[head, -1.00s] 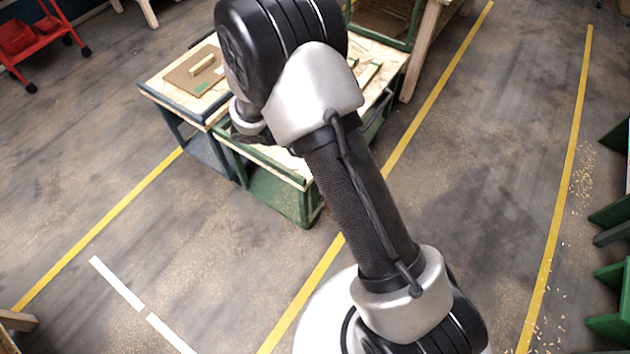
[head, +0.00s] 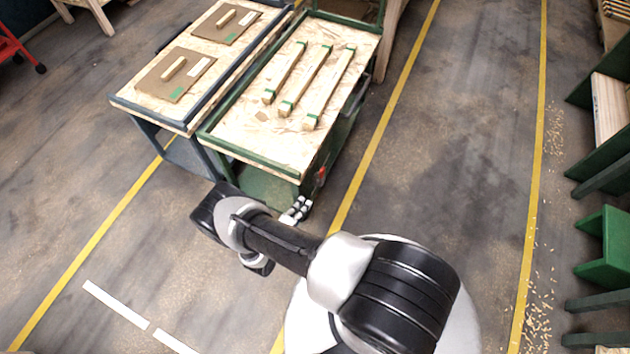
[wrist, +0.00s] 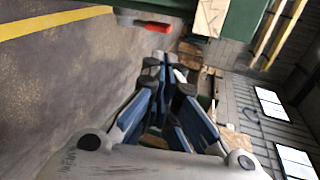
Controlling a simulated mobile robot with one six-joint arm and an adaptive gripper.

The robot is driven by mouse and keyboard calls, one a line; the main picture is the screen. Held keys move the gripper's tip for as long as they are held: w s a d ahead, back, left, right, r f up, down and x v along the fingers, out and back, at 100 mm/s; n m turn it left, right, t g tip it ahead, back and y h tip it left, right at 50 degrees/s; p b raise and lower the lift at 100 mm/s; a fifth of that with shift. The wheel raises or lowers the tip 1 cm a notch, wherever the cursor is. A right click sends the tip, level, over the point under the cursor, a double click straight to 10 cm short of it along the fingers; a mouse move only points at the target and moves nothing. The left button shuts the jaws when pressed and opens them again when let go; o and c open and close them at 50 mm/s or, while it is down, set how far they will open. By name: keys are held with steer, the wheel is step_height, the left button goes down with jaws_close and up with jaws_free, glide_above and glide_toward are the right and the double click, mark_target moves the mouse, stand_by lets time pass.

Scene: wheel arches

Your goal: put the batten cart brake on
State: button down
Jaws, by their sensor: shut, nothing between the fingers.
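The batten cart (head: 262,136) is green with a pale board top and stands near the upper middle of the head view. Several wooden battens with green ends lie on it. A small red lever (head: 322,175) shows low at the cart's near right corner; it looks like the brake. In the wrist view a red lever (wrist: 152,25) with a dark stem hangs below the green cart frame (wrist: 243,18). My gripper (head: 302,204) is low by the cart's near end, left of and below the lever in the picture. Its fingers (wrist: 166,62) are shut and empty, apart from the lever.
A blue-grey cart (head: 150,112) with brown panels stands close against the left of the batten cart. Green racks (head: 606,245) line the right edge. The floor between the yellow lines (head: 385,130) is clear, with wood shavings at right.

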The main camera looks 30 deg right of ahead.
steer(key=f+n, duration=0.1)
steer(key=s+f, duration=0.1)
steer(key=shift+f+n+t, duration=0.3)
steer(key=shift+n, duration=0.1)
steer(key=b, duration=0.3)
glide_above(320, 184)
steer(key=s+a, duration=0.1)
steer(key=s, duration=0.2)
steer(key=shift+a+f+y, duration=0.2)
steer(key=shift+f+y, duration=0.1)
steer(key=shift+f, duration=1.2)
